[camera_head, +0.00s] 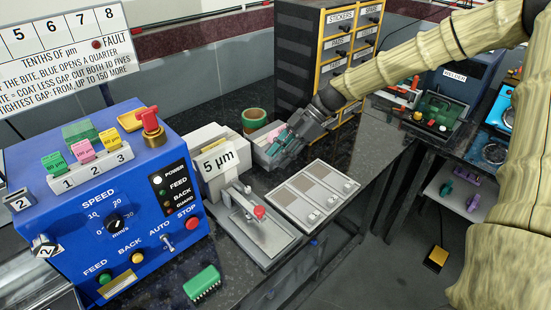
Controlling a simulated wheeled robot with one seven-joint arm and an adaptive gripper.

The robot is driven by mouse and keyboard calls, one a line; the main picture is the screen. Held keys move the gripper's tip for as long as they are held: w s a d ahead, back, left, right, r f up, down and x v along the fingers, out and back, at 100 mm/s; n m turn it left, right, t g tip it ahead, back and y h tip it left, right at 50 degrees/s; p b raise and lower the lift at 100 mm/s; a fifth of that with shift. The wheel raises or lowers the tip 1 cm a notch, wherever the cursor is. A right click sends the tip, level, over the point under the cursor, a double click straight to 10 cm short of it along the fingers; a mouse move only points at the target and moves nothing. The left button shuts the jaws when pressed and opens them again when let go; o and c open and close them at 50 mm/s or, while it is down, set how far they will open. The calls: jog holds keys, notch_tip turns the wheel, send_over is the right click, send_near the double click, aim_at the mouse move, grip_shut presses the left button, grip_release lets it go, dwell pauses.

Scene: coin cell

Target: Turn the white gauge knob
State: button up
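A white knob-like piece marked 2 (44,246) sits at the lower left front corner of the blue control box (150,215). It may be the gauge knob; no knob is plainly labelled as the gauge. A second pale piece marked 2 (18,200) is just above it, at the box's left edge. My gripper (280,150) points down and left at a small grey open box (264,158) beside the 5 µm box, well to the right of the white piece. Greenish parts show at its fingertips. I cannot tell whether the fingers are open or shut, or hold anything.
The blue box carries a black speed dial (114,223), buttons and a red-topped knob (150,122). A white 5 µm box (212,160), a metal fixture with a red knob (258,212), a panelled tray (312,194) and a green block (202,283) stand on the dark bench.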

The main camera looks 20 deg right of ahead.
aim_at(249, 187)
jog(key=a+f+m+g+p, duration=0.1)
jog(key=a+f+m+p, duration=0.1)
jog(key=m, duration=0.8)
jog(key=a+f+m+g+p, duration=0.1)
jog(key=a+f+m+p, duration=0.2)
jog(key=m, duration=0.8)
jog(key=a+f+m+g+p, duration=0.1)
jog(key=a+f+m+p, duration=0.2)
jog(key=m+p, duration=0.3)
jog(key=shift+w+a+f+m+h, duration=0.1)
jog(key=shift+a+m+h, duration=0.1)
jog(key=shift+m, duration=0.55)
jog(key=shift+w+a+f+m+h, duration=0.1)
jog(key=shift+a+m, duration=0.05)
jog(key=shift+m, duration=0.55)
jog(key=shift+w+a+f+m+h, duration=0.1)
jog(key=shift+a+m, duration=0.1)
jog(key=shift+m, duration=0.55)
jog(key=shift+c, duration=0.2)
